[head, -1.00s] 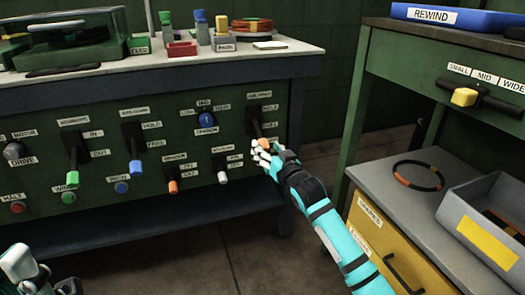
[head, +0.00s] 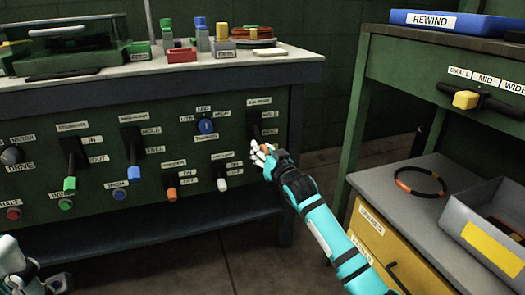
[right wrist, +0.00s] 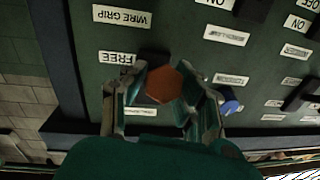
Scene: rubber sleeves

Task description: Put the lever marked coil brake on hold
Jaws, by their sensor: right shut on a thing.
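At the right end of the green panel (head: 100,225) is a lever (head: 255,126) with a dark stem hanging downward. The plate above it is too small to read; beside it are two small labels. My right gripper (head: 264,155) is shut on the lever's orange knob, which shows between the fingers in the right wrist view (right wrist: 163,85). There, a label reading FREE (right wrist: 116,58) is next to the knob; another label behind the fingers is partly hidden. My left gripper (head: 22,268) is only partly in view at the lower left, away from the panel.
Other levers with green (head: 69,184) and blue (head: 133,173) ends, a blue dial (head: 206,126) and switches with orange and white tips share the panel. A yellow drawer unit (head: 370,235) and grey bin (head: 490,215) stand to the right.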

